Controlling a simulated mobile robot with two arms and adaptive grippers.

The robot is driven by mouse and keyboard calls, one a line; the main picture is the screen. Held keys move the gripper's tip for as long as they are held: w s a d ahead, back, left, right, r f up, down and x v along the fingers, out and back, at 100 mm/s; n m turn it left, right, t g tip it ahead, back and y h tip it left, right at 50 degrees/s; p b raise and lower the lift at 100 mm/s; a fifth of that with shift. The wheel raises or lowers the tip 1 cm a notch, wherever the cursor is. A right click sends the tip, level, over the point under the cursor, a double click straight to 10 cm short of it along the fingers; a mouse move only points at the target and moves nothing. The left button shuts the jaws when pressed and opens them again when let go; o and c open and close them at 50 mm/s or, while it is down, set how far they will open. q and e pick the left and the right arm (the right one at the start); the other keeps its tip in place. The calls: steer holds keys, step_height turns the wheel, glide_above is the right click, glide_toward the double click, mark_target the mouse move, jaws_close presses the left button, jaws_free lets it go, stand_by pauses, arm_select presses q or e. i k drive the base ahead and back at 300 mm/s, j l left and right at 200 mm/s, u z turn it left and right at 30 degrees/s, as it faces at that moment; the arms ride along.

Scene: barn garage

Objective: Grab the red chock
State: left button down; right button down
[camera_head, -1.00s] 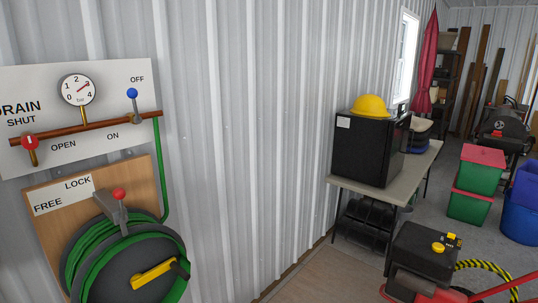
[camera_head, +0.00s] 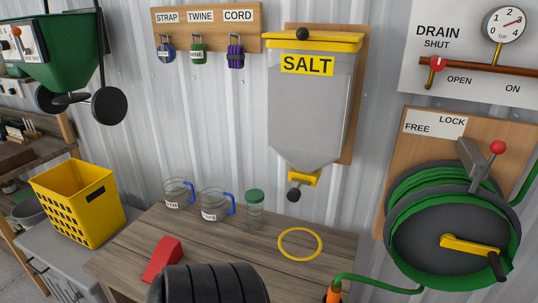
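The red chock (camera_head: 163,260) is a small red block lying on the wooden workbench (camera_head: 210,241), near its front left. A black ribbed round object (camera_head: 212,286) is just right of it at the bottom edge of the view and covers part of the bench. I cannot tell what that object is. Neither of my grippers shows.
Two clear jugs (camera_head: 178,193) with blue handles and a green-lidded jar (camera_head: 255,203) stand at the bench's back. A yellow ring (camera_head: 300,244) lies at the right. A salt dispenser (camera_head: 308,110) hangs above. A yellow crate (camera_head: 78,203) stands left; a hose reel (camera_head: 440,225) is right.

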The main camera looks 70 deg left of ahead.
mark_target(169, 251)
steer(key=u, duration=3.1)
steer(key=j, duration=0.25)
steer(key=i+z, duration=0.05)
